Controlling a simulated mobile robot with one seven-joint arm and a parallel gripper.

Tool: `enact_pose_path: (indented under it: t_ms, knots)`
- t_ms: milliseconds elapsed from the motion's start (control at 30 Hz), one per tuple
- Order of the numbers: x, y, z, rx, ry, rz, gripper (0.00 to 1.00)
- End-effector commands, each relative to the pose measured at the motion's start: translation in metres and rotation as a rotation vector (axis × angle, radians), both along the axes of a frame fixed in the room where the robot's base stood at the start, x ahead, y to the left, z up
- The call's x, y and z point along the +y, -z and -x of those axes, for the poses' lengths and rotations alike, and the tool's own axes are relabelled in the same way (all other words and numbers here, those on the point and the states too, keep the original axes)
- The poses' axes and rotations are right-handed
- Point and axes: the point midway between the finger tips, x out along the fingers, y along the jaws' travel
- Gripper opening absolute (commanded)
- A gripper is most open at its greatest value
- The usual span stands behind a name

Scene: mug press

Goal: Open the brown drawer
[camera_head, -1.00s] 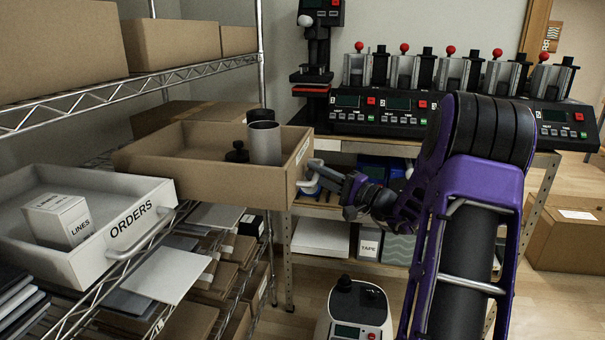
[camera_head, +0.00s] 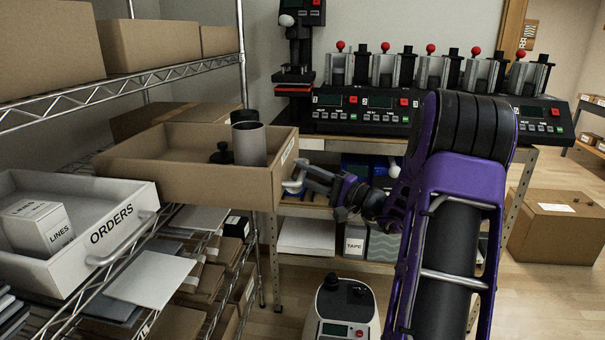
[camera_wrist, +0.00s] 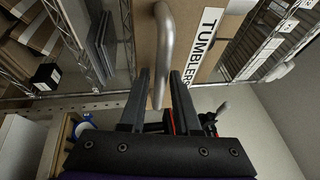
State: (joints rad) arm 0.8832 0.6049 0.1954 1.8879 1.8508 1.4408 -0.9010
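The brown drawer (camera_head: 195,183) is on the shelf rack in the head view. Its inside shows, and its front end sticks out past the rack post. It holds a grey tumbler (camera_head: 249,145), a darker one behind it and a small black object (camera_head: 222,154). In the wrist view the drawer front (camera_wrist: 187,62) has a TUMBLERS label and a metal handle (camera_wrist: 166,45). My gripper (camera_wrist: 159,78) is at the handle, its fingers on either side of the bar. A narrow gap shows beside the bar, so the fingers look open around it.
A white ORDERS drawer (camera_head: 130,241) with a LINES box (camera_head: 48,232) is at lower left. A bench with a row of presses (camera_head: 440,120) stands behind my arm. A white machine (camera_head: 341,312) stands below my gripper. A cardboard box (camera_head: 557,226) is on the floor at right.

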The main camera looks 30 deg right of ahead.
Motion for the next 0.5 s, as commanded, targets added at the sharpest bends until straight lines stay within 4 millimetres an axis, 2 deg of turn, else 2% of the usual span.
enact_pose_path:
  t_ms: [500]
  knots:
    - [-0.062,0.020,0.100,0.001,0.005,-0.001,0.31]
